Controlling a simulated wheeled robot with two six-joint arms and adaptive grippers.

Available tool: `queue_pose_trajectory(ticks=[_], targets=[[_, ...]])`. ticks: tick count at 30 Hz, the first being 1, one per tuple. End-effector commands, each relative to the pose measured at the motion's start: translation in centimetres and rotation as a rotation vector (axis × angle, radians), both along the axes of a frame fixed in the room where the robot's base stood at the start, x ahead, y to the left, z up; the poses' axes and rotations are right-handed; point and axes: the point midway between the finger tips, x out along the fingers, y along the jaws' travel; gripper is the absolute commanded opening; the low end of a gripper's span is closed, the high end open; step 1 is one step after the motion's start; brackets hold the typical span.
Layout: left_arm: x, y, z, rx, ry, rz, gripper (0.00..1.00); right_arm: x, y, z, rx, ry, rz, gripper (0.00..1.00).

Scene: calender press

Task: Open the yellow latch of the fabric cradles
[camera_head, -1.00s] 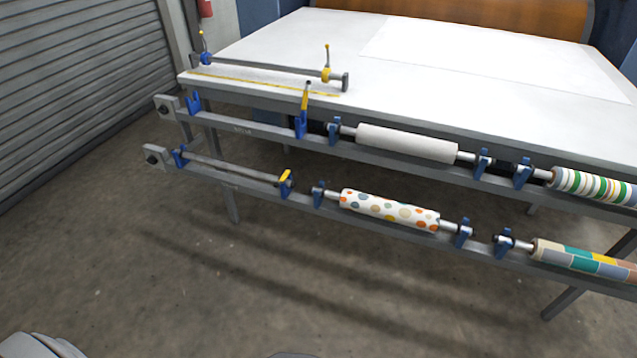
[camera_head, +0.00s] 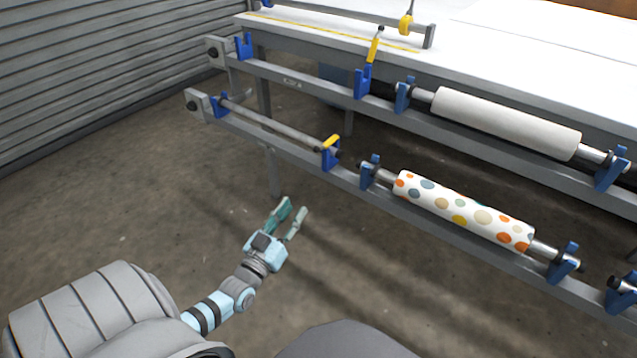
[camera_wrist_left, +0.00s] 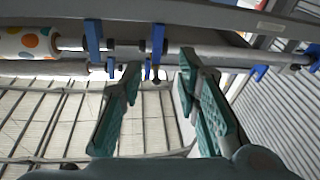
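The lower blue cradle (camera_head: 331,158) stands on the lower rail and holds the right end of a bare grey bar (camera_head: 268,121). Its yellow latch (camera_head: 332,141) lies low across the cradle top. The upper blue cradle (camera_head: 362,82) is empty, and its yellow latch (camera_head: 375,47) points up. My left gripper (camera_head: 294,207) is open and empty, below and left of the lower cradle, apart from it. In the left wrist view, the open teal fingers (camera_wrist_left: 159,68) point toward the rails; blue cradles (camera_wrist_left: 156,42) show beyond them. My right gripper is out of view.
A polka-dot roll (camera_head: 462,212) lies right of the lower cradle, and a white roll (camera_head: 507,122) above it. Floor (camera_head: 130,215) before the rack is clear.

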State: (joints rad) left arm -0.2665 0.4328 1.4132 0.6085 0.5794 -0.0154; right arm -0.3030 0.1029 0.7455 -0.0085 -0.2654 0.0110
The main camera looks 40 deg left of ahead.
Motion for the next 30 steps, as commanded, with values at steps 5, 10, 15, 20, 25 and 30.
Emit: queue_pose_trajectory(ticks=[5, 10, 15, 20, 25, 30], targets=[[0.8, 0.4, 5.1, -0.035, -0.234, -0.011, 0.30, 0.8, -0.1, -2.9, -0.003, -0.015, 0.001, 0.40], [3.8, 0.9, 6.9, -0.034, -0.240, -0.011, 0.30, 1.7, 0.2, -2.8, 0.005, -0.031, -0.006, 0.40], [8.4, 1.7, 8.7, -0.033, -0.239, -0.010, 0.30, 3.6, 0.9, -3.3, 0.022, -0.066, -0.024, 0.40], [11.6, 2.2, 9.8, -0.035, -0.235, -0.010, 0.30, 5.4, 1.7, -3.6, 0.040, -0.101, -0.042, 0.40], [13.2, 2.5, 10.6, -0.035, -0.231, -0.011, 0.30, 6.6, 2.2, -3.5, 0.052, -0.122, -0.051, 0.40], [13.4, 2.5, 10.8, -0.034, -0.229, -0.011, 0.30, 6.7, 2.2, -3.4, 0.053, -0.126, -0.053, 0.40]])
